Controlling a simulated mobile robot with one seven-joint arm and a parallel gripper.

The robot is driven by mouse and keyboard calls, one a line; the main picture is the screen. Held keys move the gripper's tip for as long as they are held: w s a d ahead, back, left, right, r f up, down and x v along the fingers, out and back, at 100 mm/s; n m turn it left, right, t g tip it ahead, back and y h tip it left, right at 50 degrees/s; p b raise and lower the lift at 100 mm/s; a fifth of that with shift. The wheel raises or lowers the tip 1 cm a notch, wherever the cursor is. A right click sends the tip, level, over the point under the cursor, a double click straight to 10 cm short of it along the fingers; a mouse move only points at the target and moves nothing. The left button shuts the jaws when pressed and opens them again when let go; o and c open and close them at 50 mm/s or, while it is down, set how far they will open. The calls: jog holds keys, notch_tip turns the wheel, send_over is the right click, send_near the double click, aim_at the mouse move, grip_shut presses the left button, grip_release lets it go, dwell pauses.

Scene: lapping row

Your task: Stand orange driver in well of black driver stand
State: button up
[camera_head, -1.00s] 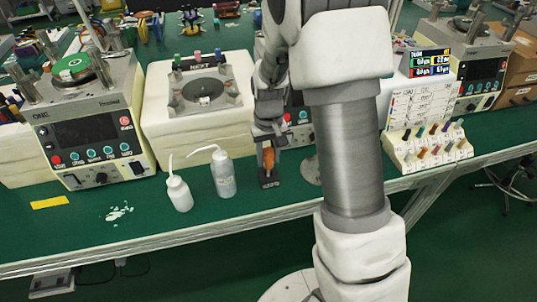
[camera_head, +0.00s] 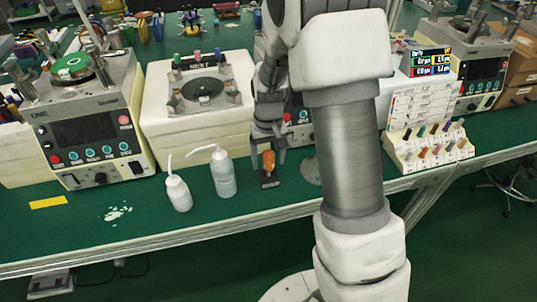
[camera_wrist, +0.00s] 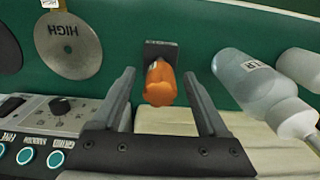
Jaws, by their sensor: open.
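The orange driver (camera_head: 268,160) stands upright at the black driver stand (camera_head: 269,182) on the green bench. In the wrist view its orange handle (camera_wrist: 160,83) points toward the camera, with the black stand (camera_wrist: 161,51) behind it. The shaft and well are hidden by the handle. My gripper (camera_head: 268,150) is open just above the driver. In the wrist view its two fingers (camera_wrist: 159,80) lie on either side of the handle, with gaps showing on both sides.
Two white squeeze bottles, a tall one (camera_head: 223,174) and a short one (camera_head: 177,194), stand left of the stand. A round metal plate marked HIGH (camera_wrist: 68,45) lies on the other side. A lapping machine (camera_head: 200,105) stands behind. Bench front is clear.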

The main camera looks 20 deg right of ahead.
notch_tip(320, 180, up, 18)
jog(key=p, duration=0.2)
jog(key=shift+f+p, duration=0.25)
jog(key=shift+p, duration=0.15)
jog(key=s+r+t+p, duration=0.2)
jog(key=s+r, duration=0.4)
jog(key=s, duration=0.4)
jog(key=s+r+t+p, duration=0.2)
jog(key=s+r+t, duration=0.1)
jog(key=s+r, duration=0.4)
jog(key=shift+s+t, duration=0.3)
jog(key=shift+s, duration=1.45)
